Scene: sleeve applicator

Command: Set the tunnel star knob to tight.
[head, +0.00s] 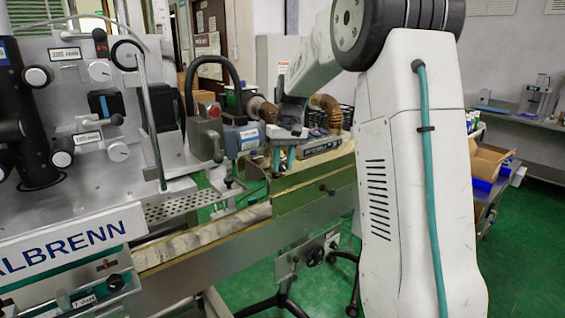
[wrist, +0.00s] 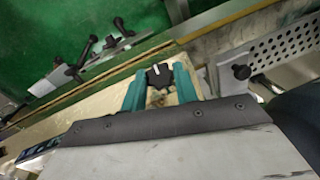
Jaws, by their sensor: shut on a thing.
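The star knob (wrist: 160,76) is black with a white pointer line, on a pale block-like surface, in the middle of the wrist view. The line points up and slightly left in that view. My gripper (wrist: 159,82) has two teal fingers, one on each side of the knob, and is shut on it. In the head view my gripper (head: 283,158) reaches down at the conveyor near the middle; the knob cannot be made out there. Any labels for the knob's settings are not readable.
The labelling machine (head: 75,165) with knobs and levers stands at the left in the head view. A grey motor box (head: 242,138) is close left of my gripper. A perforated plate (wrist: 285,45) and a small black knob (wrist: 241,72) lie right in the wrist view.

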